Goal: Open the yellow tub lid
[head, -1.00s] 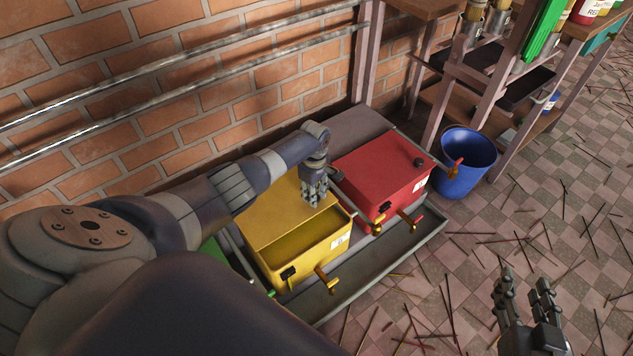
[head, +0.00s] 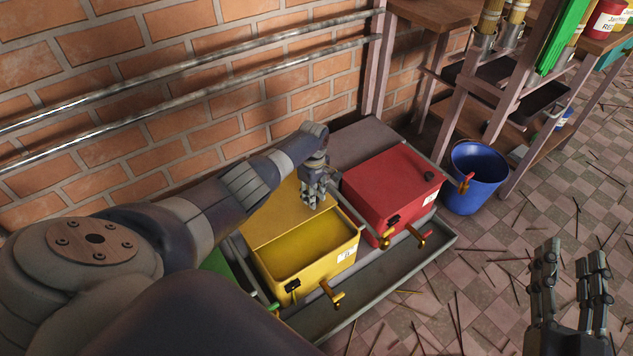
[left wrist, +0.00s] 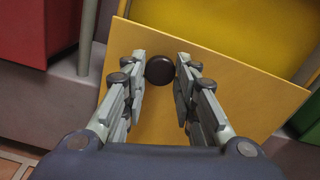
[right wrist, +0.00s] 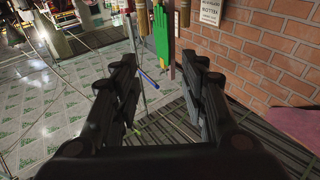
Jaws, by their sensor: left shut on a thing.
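The yellow tub (head: 318,266) stands in the middle of the head view with its front part open and its inside showing. Its yellow lid (head: 279,216) lies over the back part, toward the wall. My left gripper (head: 314,204) is down at the lid. In the left wrist view its fingers (left wrist: 160,74) are shut on the lid's dark round knob (left wrist: 160,70). The open tub inside (left wrist: 205,22) shows beyond the lid's edge. My right gripper (head: 571,250) is open and empty over the floor, away from the tub.
A red tub (head: 390,183) with a closed lid stands right of the yellow one. A green tub (head: 217,262) is partly hidden by my left arm. A grey tray (head: 400,266) runs in front. A blue bucket (head: 474,178) and a wooden rack (head: 497,95) are at right. A brick wall stands behind.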

